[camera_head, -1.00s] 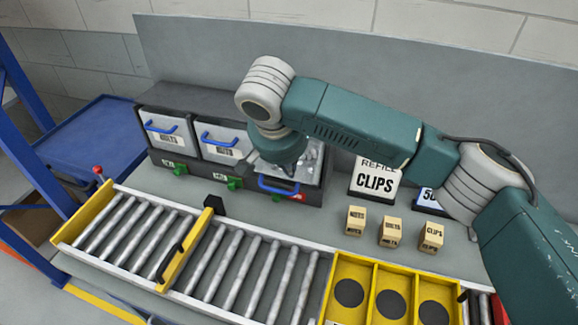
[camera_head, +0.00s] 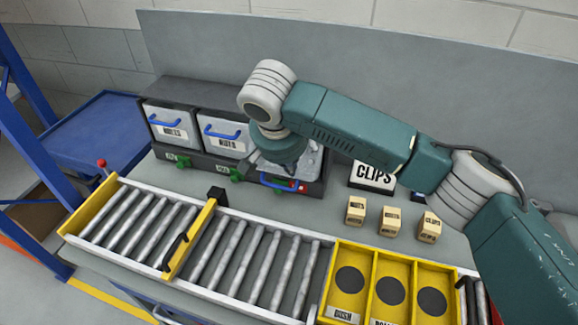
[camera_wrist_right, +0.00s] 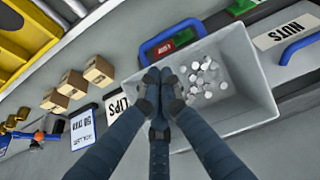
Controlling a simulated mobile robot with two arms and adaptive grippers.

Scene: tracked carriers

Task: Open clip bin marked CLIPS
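The third bin (camera_head: 312,172), at the right end of the row, is tipped open; its own label does not show. In the right wrist view this bin (camera_wrist_right: 262,75) is a grey tub holding several small pale pieces. Its blue handle (camera_head: 275,182) hangs low at the front beside a red tag (camera_head: 302,187); the handle also shows in the wrist view (camera_wrist_right: 150,47). My right gripper (camera_head: 288,168) is over the bin. In the wrist view its fingertips (camera_wrist_right: 160,77) are together at the bin's edge, with no object visible between them. My left gripper is not in view.
Two closed bins (camera_head: 170,128) (camera_head: 224,136) with blue handles stand to the left. A CLIPS sign (camera_head: 374,175) and several wooden blocks (camera_head: 391,222) stand to the right. A roller conveyor (camera_head: 255,272) and yellow tray (camera_head: 369,262) run along the front.

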